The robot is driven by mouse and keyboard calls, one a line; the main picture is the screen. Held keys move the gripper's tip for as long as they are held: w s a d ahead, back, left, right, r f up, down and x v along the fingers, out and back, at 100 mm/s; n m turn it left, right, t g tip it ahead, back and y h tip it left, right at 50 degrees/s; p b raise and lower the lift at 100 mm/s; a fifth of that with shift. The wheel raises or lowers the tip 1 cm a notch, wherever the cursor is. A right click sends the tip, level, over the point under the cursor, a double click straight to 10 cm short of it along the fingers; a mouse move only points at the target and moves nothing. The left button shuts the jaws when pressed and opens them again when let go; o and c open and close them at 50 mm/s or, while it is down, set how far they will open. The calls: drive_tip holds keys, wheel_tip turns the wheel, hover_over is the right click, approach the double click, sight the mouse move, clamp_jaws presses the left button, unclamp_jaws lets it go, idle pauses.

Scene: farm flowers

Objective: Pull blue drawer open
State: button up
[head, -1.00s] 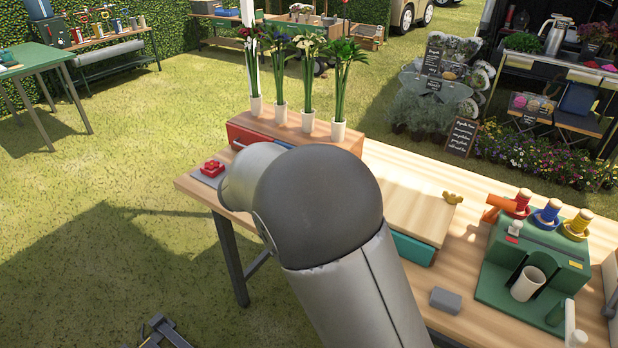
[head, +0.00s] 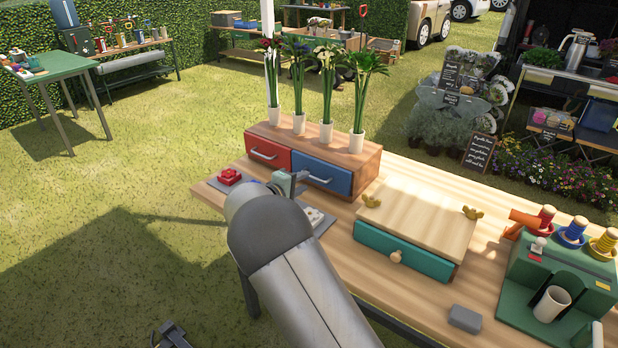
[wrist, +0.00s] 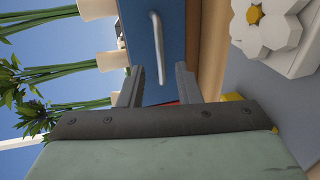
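The blue drawer (head: 322,176) is the right-hand drawer of a wooden two-drawer box (head: 366,168) on the table. Its front looks flush with the box, so it is shut. In the wrist view the blue front (wrist: 172,28) shows a pale bar handle (wrist: 156,45). My gripper (head: 301,177) is beside the blue drawer's left side in the head view. In the wrist view its two fingers (wrist: 159,68) are apart, with the lower end of the handle appearing between them. The handle is not gripped; exact depth is hard to tell.
A red drawer (head: 268,153) sits left of the blue one. Several white vases (head: 326,133) of flowers stand on top. A white flower piece (wrist: 268,30) on a grey mat lies close by. A wooden-topped box with a teal drawer (head: 404,248) stands to the right.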

sight(311, 177)
drive_tip(key=shift+x, duration=2.05)
